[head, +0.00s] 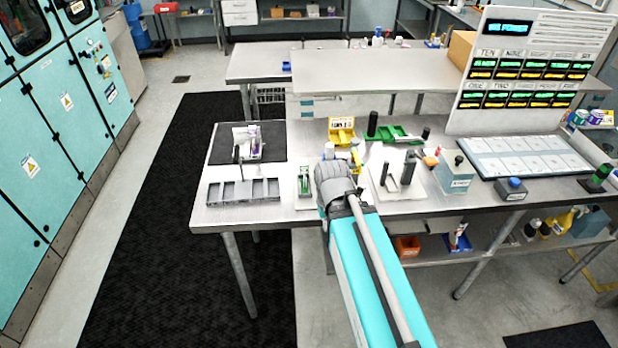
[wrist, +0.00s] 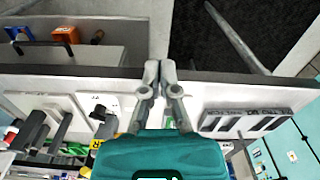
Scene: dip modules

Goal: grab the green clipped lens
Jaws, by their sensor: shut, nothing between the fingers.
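A small upright green piece (head: 304,182), which looks like the green clipped lens, stands on a pale plate near the front edge of the workbench, just left of my arm's end. Its clip details are too small to tell. My gripper (wrist: 159,66) shows in the wrist view with its two fingers together and nothing between them. It is above the bench's front edge, with floor beyond. In the head view my arm hides the gripper. I cannot make out the green piece in the wrist view; my gripper body may cover it.
A grey slotted tray (head: 243,191) lies left of the green piece. It also shows right of my gripper in the wrist view (wrist: 262,120). A white plate with black posts (head: 397,181) stands to the right. Behind are a yellow bin (head: 341,128) and a green tray (head: 388,133).

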